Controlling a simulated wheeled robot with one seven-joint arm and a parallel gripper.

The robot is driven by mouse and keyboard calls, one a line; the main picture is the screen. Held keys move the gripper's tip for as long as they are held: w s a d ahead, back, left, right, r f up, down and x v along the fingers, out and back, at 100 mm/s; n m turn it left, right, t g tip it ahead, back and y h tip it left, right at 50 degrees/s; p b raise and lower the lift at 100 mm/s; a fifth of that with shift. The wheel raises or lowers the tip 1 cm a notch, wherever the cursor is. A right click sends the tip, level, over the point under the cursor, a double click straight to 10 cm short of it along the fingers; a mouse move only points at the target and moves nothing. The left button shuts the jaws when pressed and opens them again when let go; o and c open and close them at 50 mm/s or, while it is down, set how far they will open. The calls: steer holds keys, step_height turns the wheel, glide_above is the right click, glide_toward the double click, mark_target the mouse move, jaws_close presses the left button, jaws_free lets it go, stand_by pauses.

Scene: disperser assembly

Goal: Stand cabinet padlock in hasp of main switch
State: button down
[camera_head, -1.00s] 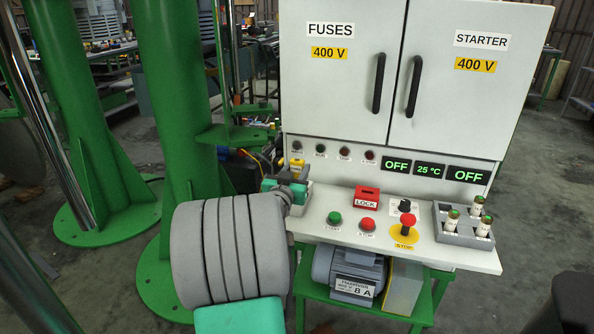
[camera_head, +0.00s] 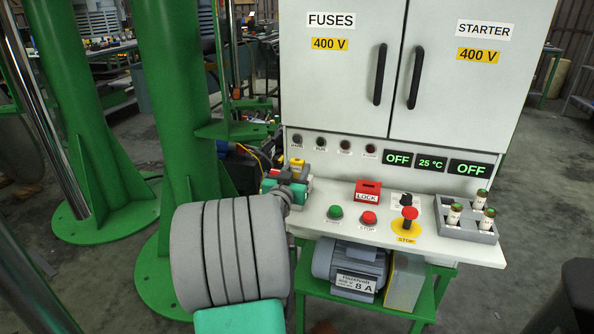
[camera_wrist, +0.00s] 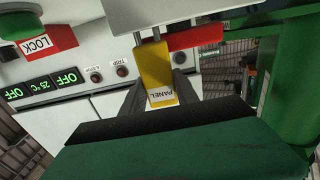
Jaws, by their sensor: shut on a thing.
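The yellow padlock (camera_wrist: 156,72) carries a PANEL label and has a bright metal shackle. It sits between the dark fingers of my gripper (camera_wrist: 160,92), which is shut on it. In the wrist view, the shackle points to the top of the picture, by the edge of a pale plate and a red bar (camera_wrist: 196,38). The red bar may belong to the main switch; I cannot tell. The hasp is not clearly visible, nor whether the shackle touches it. In the head view, the padlock (camera_head: 297,165) shows above my gripper (camera_head: 290,186), at the console's left end.
A red LOCK box (camera_head: 368,186), a green button (camera_head: 335,212), a red stop button (camera_head: 369,218) and a red-topped lever (camera_head: 409,213) stand on the console. A fuse holder (camera_head: 470,232) is at its right end. A green column (camera_head: 178,90) stands close on the left.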

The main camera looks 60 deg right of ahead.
steer(key=shift+f+b, duration=0.8)
steer(key=shift+f, duration=0.05)
steer(key=c, duration=0.8)
jaws_free()
steer(key=shift+c, duration=0.2)
steer(key=s+a, duration=0.1)
steer(key=a, duration=0.6)
steer(key=shift+a, duration=0.4)
steer(key=shift+s, duration=0.1)
